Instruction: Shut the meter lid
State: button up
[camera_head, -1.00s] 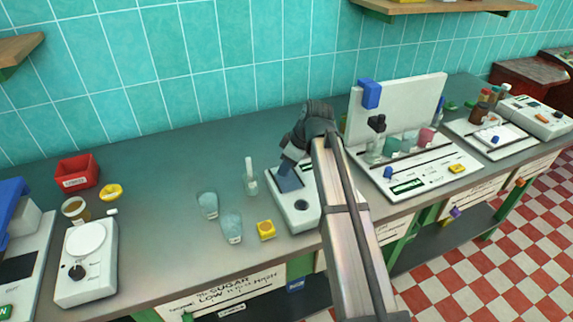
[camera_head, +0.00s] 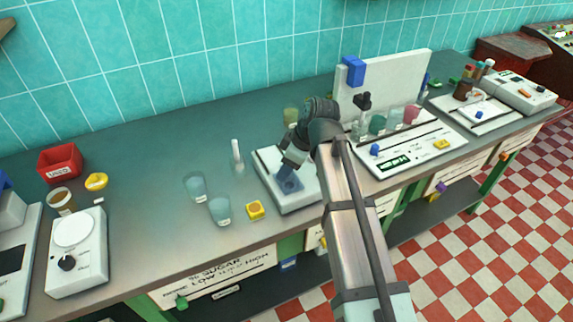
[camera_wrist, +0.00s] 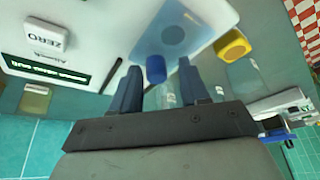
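The white meter (camera_head: 300,203) stands on the bench under my gripper in the head view. Its translucent blue lid (camera_head: 290,185) lies over a dark ring on the meter's top, flat or nearly flat. In the wrist view the lid (camera_wrist: 165,38) shows the round spot through it, and a dark blue knob (camera_wrist: 155,69) is at its near edge. My gripper (camera_wrist: 159,67) is open, with a blue finger on each side of the knob and visible gaps. In the head view the arm partly hides the meter and the gripper (camera_head: 283,172).
Two glass cups (camera_head: 220,210) and a yellow block (camera_head: 255,210) stand left of the meter. A white bottle (camera_head: 238,155) is behind the cups. Right of my arm is a larger instrument (camera_head: 420,145) with an upright white panel (camera_head: 400,80).

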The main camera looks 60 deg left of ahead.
jog(key=shift+o, duration=0.4)
jog(key=shift+w+r, duration=0.1)
jog(key=shift+r, duration=0.15)
jog(key=v, duration=1.3)
jog(key=shift+r, duration=0.15)
